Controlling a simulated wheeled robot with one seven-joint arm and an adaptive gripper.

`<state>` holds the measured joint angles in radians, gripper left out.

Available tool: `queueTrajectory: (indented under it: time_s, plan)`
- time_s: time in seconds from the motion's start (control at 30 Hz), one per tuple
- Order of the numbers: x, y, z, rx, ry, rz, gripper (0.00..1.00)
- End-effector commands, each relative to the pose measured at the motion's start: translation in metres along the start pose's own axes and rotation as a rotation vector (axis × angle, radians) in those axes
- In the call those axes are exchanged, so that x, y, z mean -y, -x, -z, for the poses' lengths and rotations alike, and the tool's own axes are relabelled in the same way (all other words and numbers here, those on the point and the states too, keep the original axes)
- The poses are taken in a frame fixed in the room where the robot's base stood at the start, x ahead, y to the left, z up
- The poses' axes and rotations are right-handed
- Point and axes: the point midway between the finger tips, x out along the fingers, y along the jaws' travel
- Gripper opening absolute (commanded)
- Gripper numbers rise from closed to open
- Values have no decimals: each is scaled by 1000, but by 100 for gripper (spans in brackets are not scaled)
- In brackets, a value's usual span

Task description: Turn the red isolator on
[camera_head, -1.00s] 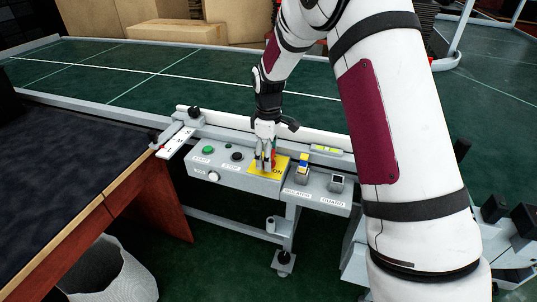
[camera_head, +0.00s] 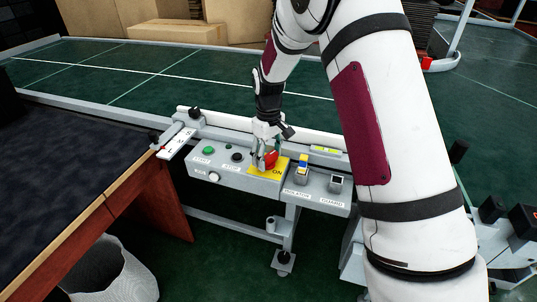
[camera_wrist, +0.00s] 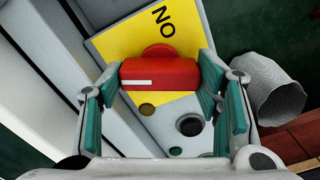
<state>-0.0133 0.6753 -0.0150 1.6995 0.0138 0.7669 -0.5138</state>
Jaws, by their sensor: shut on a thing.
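The red isolator handle (camera_head: 271,158) sits on a yellow plate (camera_head: 277,172) marked ON, on the grey control box. In the wrist view the red handle (camera_wrist: 160,74) is a bar with a white line near its left end. The word ON on the yellow plate (camera_wrist: 110,42) is at the top right of the handle and looks turned. My gripper (camera_head: 264,160) reaches down from above and is shut on the red handle. Its teal-lined fingers (camera_wrist: 160,88) stand at the bar's two ends. Part of the plate is hidden behind the handle and fingers.
A green START button (camera_head: 209,150), a black STOP button (camera_head: 237,157) and a white knob (camera_head: 213,177) lie left of the isolator. The green conveyor (camera_head: 200,80) runs behind.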

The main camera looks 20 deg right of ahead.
Motion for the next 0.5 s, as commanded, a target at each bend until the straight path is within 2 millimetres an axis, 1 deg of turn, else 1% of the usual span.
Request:
queueTrajectory:
  time_s: [0.5]
  plan:
    - [0, 0, 0, 1, -489, -1, 30]
